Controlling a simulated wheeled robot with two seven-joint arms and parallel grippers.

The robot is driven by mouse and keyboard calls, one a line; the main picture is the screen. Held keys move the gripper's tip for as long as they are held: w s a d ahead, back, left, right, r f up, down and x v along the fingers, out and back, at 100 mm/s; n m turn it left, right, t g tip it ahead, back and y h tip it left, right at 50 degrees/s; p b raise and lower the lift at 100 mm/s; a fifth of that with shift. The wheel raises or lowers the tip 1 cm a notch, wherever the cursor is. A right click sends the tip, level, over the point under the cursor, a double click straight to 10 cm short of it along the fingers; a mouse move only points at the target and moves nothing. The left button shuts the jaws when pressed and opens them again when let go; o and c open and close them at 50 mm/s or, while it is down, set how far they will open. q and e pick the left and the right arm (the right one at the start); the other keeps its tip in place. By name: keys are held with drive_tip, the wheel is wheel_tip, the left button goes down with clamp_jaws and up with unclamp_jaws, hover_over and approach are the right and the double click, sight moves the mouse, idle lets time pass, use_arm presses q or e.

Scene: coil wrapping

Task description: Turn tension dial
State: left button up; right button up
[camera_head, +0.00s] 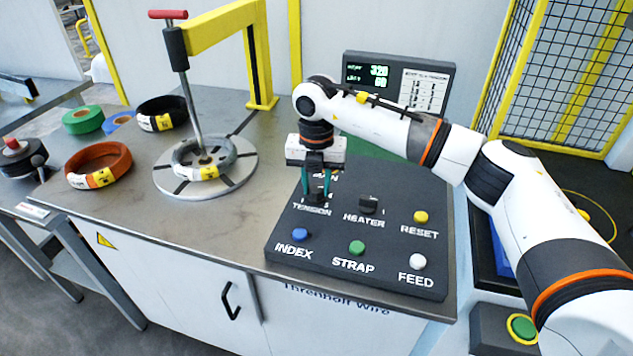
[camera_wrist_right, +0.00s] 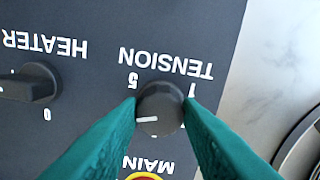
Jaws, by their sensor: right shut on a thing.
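The tension dial (camera_wrist_right: 162,92) is a dark round knob with a white pointer line on the black control panel (camera_head: 392,268). In the right wrist view its label reads upside down, with a 5 at its upper left, and the white line lies toward the left. My right gripper (camera_wrist_right: 160,107) has its green fingertips on either side of the dial, shut on it. In the head view the right gripper (camera_head: 316,190) points down at the panel above the TENSION label and mostly hides the dial. My left gripper is not in view.
The heater switch (camera_head: 370,204) is close to the right of the dial. INDEX (camera_head: 300,235), STRAP (camera_head: 356,247), FEED (camera_head: 418,261) and RESET (camera_head: 420,216) buttons surround it. A display (camera_head: 385,75) stands behind. A coil on a turntable (camera_head: 235,183) lies left.

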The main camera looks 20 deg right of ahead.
sight(316, 187)
drive_tip(key=m, duration=0.4)
drive_tip(key=shift+r+m, duration=0.1)
drive_tip(key=shift+m, duration=0.2)
drive_tip(key=m, duration=0.4)
drive_tip(key=shift+m+p, duration=0.35)
drive_tip(key=shift+m, duration=0.05)
drive_tip(key=o, duration=1)
drive_tip(key=shift+c, duration=0.2)
wheel_tip(316, 187, up, 12)
drive_tip(key=b, duration=0.1)
